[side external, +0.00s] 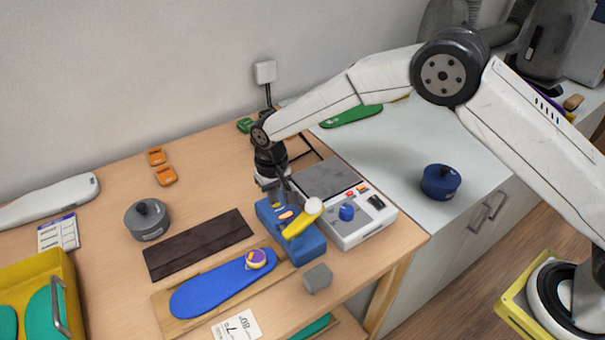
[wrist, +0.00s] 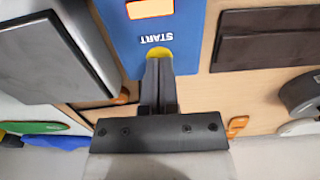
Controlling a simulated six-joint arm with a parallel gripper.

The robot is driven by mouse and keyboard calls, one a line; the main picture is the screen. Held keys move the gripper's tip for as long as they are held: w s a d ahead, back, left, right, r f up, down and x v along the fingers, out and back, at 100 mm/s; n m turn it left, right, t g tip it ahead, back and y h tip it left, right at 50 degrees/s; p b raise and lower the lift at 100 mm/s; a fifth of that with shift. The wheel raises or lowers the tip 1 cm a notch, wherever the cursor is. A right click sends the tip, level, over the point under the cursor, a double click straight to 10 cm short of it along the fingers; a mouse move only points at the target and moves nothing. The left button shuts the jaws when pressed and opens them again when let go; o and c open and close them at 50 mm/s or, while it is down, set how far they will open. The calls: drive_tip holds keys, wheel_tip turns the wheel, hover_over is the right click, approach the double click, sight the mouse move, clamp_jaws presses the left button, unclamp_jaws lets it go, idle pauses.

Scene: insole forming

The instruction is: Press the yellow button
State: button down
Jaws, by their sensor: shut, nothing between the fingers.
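The yellow button (wrist: 159,52) shows in the wrist view as a partly covered disc beside the word START on the blue box (wrist: 190,30). The tips of my gripper (wrist: 159,64) are together and empty, and overlap the button's near edge. I cannot tell whether they touch it. In the side external view my gripper (side external: 281,203) points down at the back part of the blue box (side external: 308,247). The button cannot be made out there. An orange button (wrist: 150,8) is farther along the same box.
A yellow lever (side external: 298,226) with a white end rises from the box's front. A grey-white machine (side external: 352,232) with a blue knob stands close on the right. A dark strip (side external: 198,245) and a blue insole (side external: 215,284) lie left. A grey block (side external: 318,278) sits in front.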

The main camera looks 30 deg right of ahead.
drive_tip(key=shift+s+d+f, duration=0.1)
drive_tip(key=shift+s+f, duration=0.2)
drive_tip(key=shift+f, duration=0.3)
drive_tip(key=shift+r, duration=0.1)
wheel_tip(320, 180, up, 15)
drive_tip(key=shift+w, duration=0.3)
idle(0.7)
drive_tip(key=s+d+f+t, duration=0.1)
drive_tip(key=s+d+f, duration=0.1)
drive_tip(key=s+d, duration=0.8)
drive_tip(key=s+d+f+t, duration=0.1)
drive_tip(key=s+d+f, duration=0.1)
drive_tip(key=s+d, duration=0.8)
drive_tip(key=shift+s+d, duration=0.4)
drive_tip(key=shift+s, duration=1.6)
idle(1.6)
